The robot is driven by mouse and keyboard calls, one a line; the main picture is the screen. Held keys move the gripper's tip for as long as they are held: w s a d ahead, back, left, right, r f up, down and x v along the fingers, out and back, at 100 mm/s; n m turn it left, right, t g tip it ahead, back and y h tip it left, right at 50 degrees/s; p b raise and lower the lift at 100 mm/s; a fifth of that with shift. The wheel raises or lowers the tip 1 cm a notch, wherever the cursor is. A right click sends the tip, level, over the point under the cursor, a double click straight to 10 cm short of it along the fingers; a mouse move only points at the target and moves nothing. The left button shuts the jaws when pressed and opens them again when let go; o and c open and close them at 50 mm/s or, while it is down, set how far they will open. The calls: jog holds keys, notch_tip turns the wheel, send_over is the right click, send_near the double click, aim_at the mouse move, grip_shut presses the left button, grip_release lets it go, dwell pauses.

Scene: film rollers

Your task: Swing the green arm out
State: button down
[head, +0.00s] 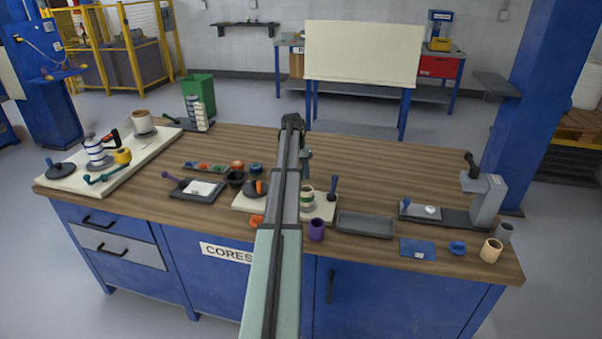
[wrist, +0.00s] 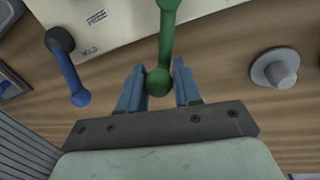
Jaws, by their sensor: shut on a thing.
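The green arm (wrist: 166,40) shows in the wrist view as a slim bar with a round knob at its lower end. It runs down from the top edge over a pale board (wrist: 105,18). My gripper (wrist: 159,82) has its two blue fingers on either side of the knob and is shut on it. The far end of the green arm is cut off by the frame. In the head view my own arm covers the middle of the pale board (head: 243,203), and I cannot make out the green arm there.
A blue arm with a dark end (wrist: 68,68) is close left of my gripper in the wrist view. A grey round knob (wrist: 275,69) is to the right. In the head view, a grey tray (head: 365,225) and purple cup (head: 317,230) stand near the front edge.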

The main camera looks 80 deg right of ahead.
jog(key=shift+s+a, duration=0.1)
jog(key=shift+s, duration=0.15)
jog(key=c, duration=0.9)
grip_release()
jog(key=shift+o, duration=0.2)
jog(key=shift+w, duration=0.1)
notch_tip(320, 180, up, 14)
jog(key=w, duration=0.2)
jog(key=shift+w+d+f, duration=0.2)
jog(key=shift+w+d, duration=0.1)
